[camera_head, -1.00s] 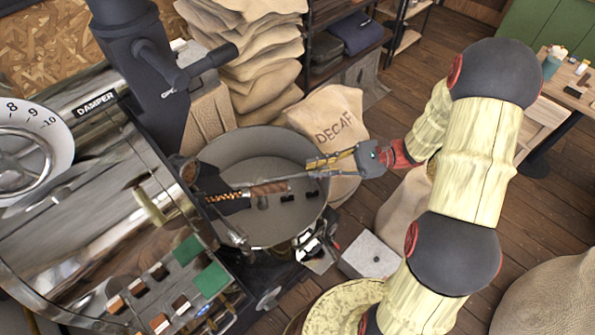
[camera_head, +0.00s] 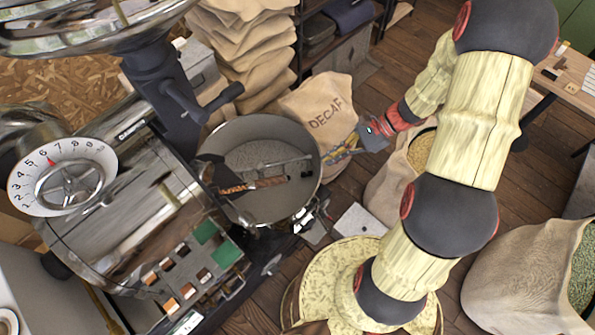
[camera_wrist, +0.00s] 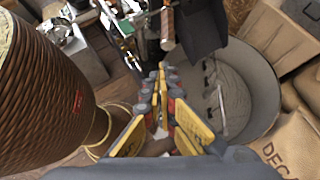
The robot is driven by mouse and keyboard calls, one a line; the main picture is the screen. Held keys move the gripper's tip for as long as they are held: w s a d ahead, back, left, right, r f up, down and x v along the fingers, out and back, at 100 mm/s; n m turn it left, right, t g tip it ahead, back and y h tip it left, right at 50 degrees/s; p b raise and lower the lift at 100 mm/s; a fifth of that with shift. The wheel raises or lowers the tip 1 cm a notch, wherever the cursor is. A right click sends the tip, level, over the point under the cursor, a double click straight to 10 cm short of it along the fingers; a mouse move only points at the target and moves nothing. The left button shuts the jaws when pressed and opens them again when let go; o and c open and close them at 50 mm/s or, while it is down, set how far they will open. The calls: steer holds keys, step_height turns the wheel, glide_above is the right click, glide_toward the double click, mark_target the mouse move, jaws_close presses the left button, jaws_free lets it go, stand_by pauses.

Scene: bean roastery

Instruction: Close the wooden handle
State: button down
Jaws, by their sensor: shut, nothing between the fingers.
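The wooden handle (camera_head: 264,183) is a short brown grip on the dark chute (camera_head: 222,172) at the front of the roaster drum. It reaches out over the round cooling tray (camera_head: 312,185). In the wrist view a brown grip, likely this handle (camera_wrist: 167,28), points down beside the dark chute (camera_wrist: 196,28), beyond my fingertips. My gripper (camera_head: 330,158) is at the right rim of the tray in the head view, apart from the handle. Its yellow and grey fingers are together and empty; they also show in the wrist view (camera_wrist: 163,70). The handle's joint is not clearly visible.
The polished roaster (camera_head: 120,215) with its dial (camera_head: 62,178) fills the left. A DECAF sack (camera_head: 322,105) stands behind my gripper. Stacked sacks (camera_head: 245,50) are at the back. An open sack of beans (camera_head: 400,180) is at the right, with wood floor around it.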

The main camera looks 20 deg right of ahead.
mark_target(259, 187)
steer(key=r+p+x, duration=0.1)
steer(key=p+x, duration=0.1)
steer(key=x, duration=1.1)
steer(key=shift+w+a+m, duration=0.2)
steer(key=shift+a+m, duration=0.1)
steer(key=shift+a, duration=0.05)
steer(key=shift+a, duration=0.1)
steer(key=a+b, duration=0.4)
steer(key=a, duration=0.6)
steer(key=shift+w+a+f, duration=0.1)
steer(key=shift+a, duration=0.4)
